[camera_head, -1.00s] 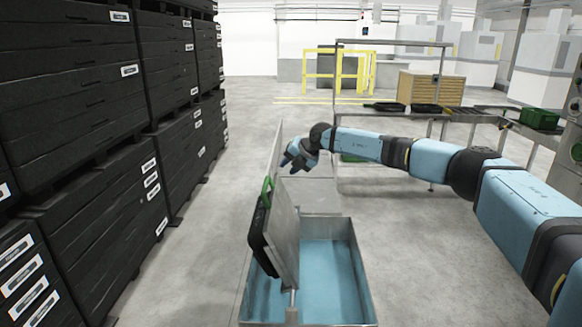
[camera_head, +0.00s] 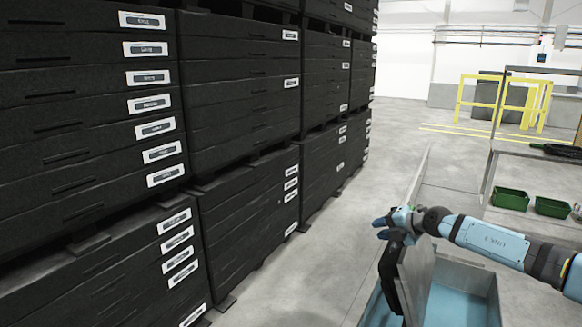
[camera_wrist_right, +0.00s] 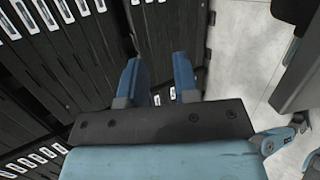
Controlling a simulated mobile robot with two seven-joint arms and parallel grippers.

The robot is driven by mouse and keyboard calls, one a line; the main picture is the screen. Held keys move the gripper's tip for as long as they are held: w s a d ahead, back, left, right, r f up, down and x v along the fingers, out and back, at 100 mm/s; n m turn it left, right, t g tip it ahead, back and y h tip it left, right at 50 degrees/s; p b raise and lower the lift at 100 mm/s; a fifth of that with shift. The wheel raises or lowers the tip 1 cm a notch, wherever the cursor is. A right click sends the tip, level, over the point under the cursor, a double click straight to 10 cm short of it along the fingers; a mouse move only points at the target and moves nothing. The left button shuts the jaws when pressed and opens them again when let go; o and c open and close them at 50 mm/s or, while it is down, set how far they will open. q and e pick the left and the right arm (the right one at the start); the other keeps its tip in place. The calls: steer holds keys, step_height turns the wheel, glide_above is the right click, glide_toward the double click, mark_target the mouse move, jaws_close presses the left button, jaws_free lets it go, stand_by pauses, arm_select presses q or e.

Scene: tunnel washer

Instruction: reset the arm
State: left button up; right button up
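My right gripper (camera_head: 381,228) reaches in from the right, with its blue fingers pointing left toward the dark stacks. In the right wrist view its two fingers (camera_wrist_right: 158,82) stand apart with nothing between them, so it is open and empty. In the head view it is close to the top of a black item (camera_head: 388,278) that leans at a grey panel (camera_head: 416,275); I cannot tell whether they touch. My left gripper is in neither view.
Tall stacks of black crates (camera_head: 240,100) with white labels fill the left. A metal bin (camera_head: 462,270) with a blue inside stands below the right arm. Green trays (camera_head: 511,199) and a yellow frame (camera_head: 505,100) are at the right. Floor is clear between stacks and bin.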

steer(key=s+a+f+m+t+y, duration=0.1)
steer(key=s+a+f+m+t, duration=0.1)
steer(key=s+a+m+t, duration=0.4)
steer(key=s+a+f+m+t, duration=0.1)
steer(key=s+a+f+m, duration=0.3)
steer(key=s+a, duration=0.7)
steer(key=s+d+f+m+g+h, duration=0.35)
steer(key=s+d+m, duration=0.2)
steer(key=s, duration=0.75)
steer(key=s+d+f+m+g+h, duration=0.35)
steer(key=s+d+m+g, duration=0.2)
steer(key=s, duration=0.75)
steer(key=s+d+f+m+g+h, duration=0.2)
steer(key=s+d+f+m+g, duration=0.25)
steer(key=s, duration=0.95)
steer(key=w+a+f+t+y, duration=0.1)
steer(key=w+a+f+t, duration=0.1)
steer(key=f, duration=0.4)
steer(key=w+a+f+t+y, duration=0.1)
steer(key=w+a+f+t, duration=0.2)
steer(key=f+t, duration=0.3)
steer(key=shift+w+a+f+t+y, duration=0.2)
steer(key=shift+w+f+t+y, duration=0.15)
steer(key=shift+w, duration=0.3)
